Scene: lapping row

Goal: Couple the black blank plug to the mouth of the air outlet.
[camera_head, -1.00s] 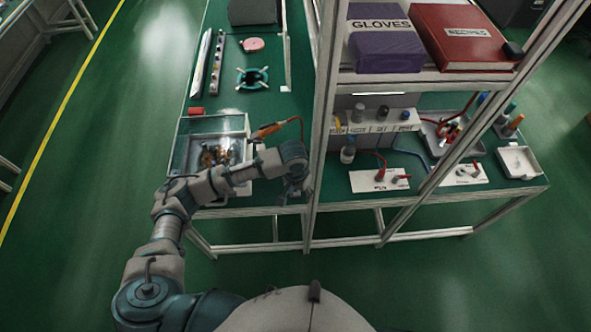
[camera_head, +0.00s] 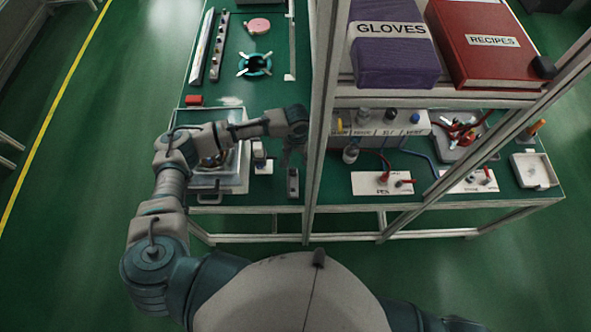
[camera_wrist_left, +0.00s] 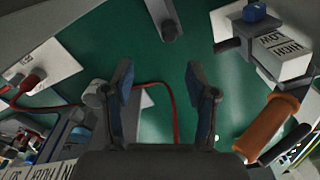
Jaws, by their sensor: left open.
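My left gripper (camera_head: 291,157) is in front of the post, over the green bench. It also shows in the left wrist view (camera_wrist_left: 160,88), with its two fingers apart and nothing between them. A small rack (camera_head: 372,130) right of the post carries several caps, including a dark one (camera_head: 388,115) and a blue one (camera_head: 415,118). I cannot tell which piece is the black blank plug. A grey upright fitting (camera_head: 292,183) with a dark round spot stands at the bench's front edge below the gripper; I cannot tell whether it is the air outlet. My right gripper is out of view.
The shelf post (camera_head: 319,150) stands close right of my left gripper. A white plate (camera_head: 368,186) with red connectors lies beyond it. In the left wrist view, an orange handle (camera_wrist_left: 268,125) and a white labelled box (camera_wrist_left: 284,58) are at the right. A red hose (camera_wrist_left: 168,92) crosses below the fingers.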

